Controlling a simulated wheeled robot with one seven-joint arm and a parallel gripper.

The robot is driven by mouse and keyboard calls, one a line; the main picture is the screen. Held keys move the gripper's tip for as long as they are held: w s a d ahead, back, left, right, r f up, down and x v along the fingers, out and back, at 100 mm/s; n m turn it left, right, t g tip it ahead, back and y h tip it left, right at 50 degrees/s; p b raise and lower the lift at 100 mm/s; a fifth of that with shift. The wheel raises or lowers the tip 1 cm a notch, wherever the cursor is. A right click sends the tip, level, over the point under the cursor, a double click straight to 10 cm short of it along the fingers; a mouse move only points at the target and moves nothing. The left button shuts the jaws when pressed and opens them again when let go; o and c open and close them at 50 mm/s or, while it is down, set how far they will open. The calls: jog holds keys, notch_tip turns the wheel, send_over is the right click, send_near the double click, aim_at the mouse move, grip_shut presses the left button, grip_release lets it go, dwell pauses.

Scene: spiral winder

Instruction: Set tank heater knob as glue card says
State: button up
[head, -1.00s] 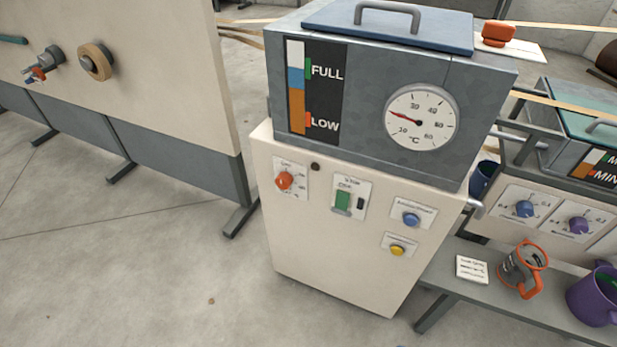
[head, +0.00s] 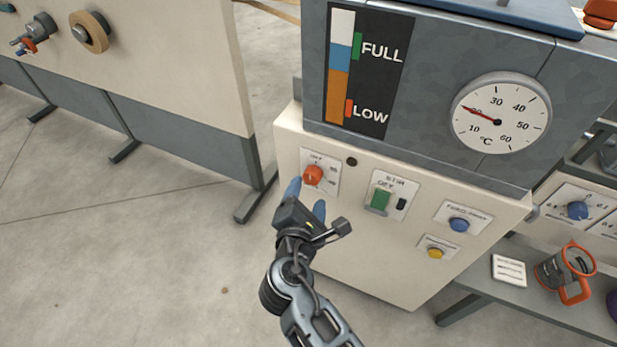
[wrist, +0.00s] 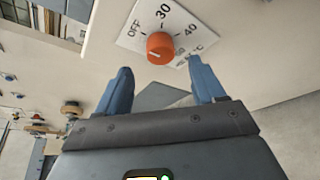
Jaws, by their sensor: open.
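The orange-red heater knob (head: 313,175) sits on a white dial plate on the front of the cream tank cabinet. In the wrist view the knob (wrist: 160,48) has a pale line on its face; the plate reads OFF, 30, 40, and a blurred higher mark by °C. I cannot tell exactly which mark the line points to. My gripper (head: 306,200) is open and empty just in front of the knob, its blue fingers (wrist: 160,68) spread either side, apart from it. A white card (head: 508,270) with printed lines too small to read lies on the bench at right.
Above the knob is the grey tank (head: 430,110) with a °C gauge (head: 501,113), needle near 20. Right of the knob are a green switch (head: 380,199), a blue button (head: 458,225) and a yellow button (head: 436,253). An orange-handled mug (head: 566,270) stands beside the card.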

aim_at(312, 180)
jog(key=x, duration=0.6)
jog(key=shift+b, duration=0.3)
jog(key=shift+f, duration=0.1)
jog(key=c, duration=1.1)
